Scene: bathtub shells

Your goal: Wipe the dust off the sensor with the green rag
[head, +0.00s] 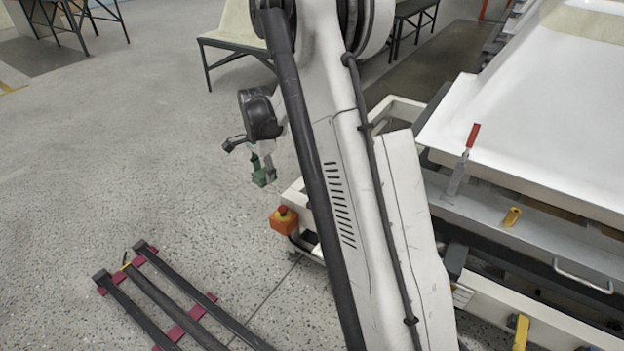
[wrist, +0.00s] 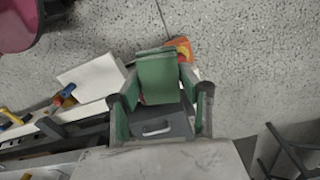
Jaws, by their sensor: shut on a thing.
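My gripper (head: 262,168) hangs in the air to the left of my arm link in the head view, fingers down. In the wrist view my gripper (wrist: 160,100) is shut on the green rag (wrist: 158,72), a folded block of cloth between the two fingers. In the head view, the small green shapes at the gripper do not let me tell rag from fingers. I cannot pick out the sensor or any dust on it in either view.
A white tub shell (head: 545,105) lies on the machine at right, with a red-handled clamp (head: 470,140). Dark rails (head: 170,300) lie on the open speckled floor.

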